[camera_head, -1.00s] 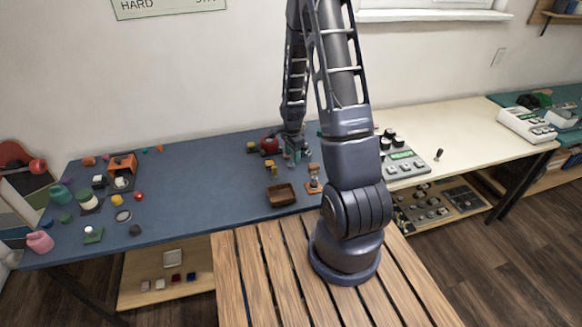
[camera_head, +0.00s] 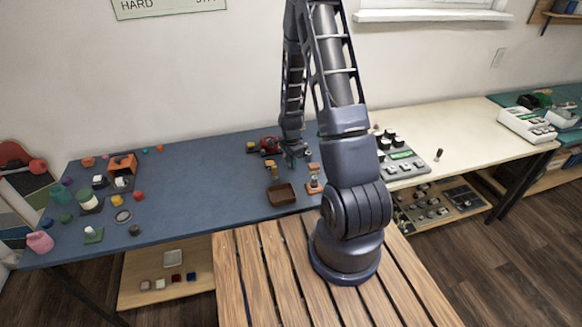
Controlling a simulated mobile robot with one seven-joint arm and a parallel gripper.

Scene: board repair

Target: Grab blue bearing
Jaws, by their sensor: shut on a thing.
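My gripper (camera_head: 291,160) hangs from my arm over the blue tabletop, near the back right of the blue table. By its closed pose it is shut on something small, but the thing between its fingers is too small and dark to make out. I cannot pick out a blue bearing for certain in this view. A red object (camera_head: 268,144) lies just left of my gripper. Small yellow-orange pieces (camera_head: 271,164) lie beside it, in front of the red object.
A brown tray (camera_head: 281,195) stands in front of my gripper at the table's front edge. An orange-based item (camera_head: 314,187) stands right of it. The blue table (camera_head: 200,180) is clear in the middle. Several small parts and an orange box (camera_head: 124,164) crowd its left end.

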